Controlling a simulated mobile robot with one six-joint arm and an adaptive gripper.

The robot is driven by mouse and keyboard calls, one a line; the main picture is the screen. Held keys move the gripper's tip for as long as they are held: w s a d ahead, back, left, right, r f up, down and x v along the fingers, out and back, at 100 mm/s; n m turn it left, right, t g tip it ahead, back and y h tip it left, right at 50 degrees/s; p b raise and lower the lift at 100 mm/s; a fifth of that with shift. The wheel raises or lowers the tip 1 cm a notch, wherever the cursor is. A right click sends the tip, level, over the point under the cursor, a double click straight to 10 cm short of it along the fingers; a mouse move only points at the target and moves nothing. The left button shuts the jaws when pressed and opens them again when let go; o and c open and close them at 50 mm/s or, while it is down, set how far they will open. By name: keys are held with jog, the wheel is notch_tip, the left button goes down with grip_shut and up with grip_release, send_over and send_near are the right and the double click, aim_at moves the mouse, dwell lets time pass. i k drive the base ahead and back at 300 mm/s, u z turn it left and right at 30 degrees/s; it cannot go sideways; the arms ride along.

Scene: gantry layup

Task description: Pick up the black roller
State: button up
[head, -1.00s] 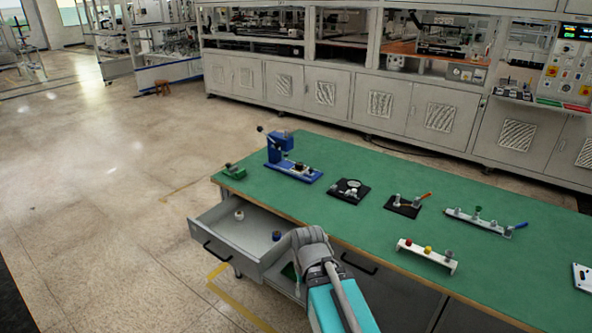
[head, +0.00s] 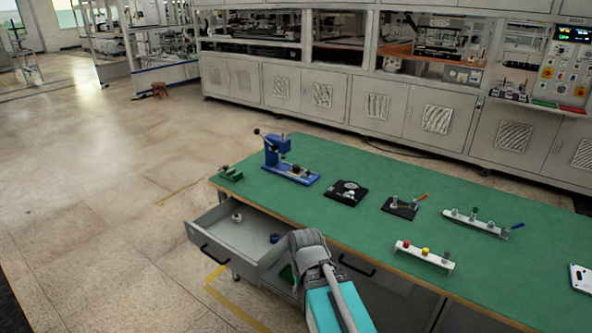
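I cannot make out a black roller for certain. The open grey drawer (head: 217,250) at the table's left end holds a small pale round piece (head: 237,217) near the back and a small blue piece (head: 274,238) nearer my arm. Both are too small to tell in detail. My arm reaches up from the bottom edge, and its grey wrist part covers the drawer's right side. My gripper is hidden behind the arm.
The green-topped table (head: 340,225) carries a blue lever press (head: 287,165), a black plate with a disc (head: 347,191), a black fixture with an orange handle (head: 401,207), a white strip with coloured knobs (head: 424,254) and a white rail (head: 475,222). Open floor lies left.

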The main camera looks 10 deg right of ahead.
aim_at(297, 169)
jog(key=u, duration=0.05)
jog(key=i, duration=1.75)
jog(key=u, duration=0.6)
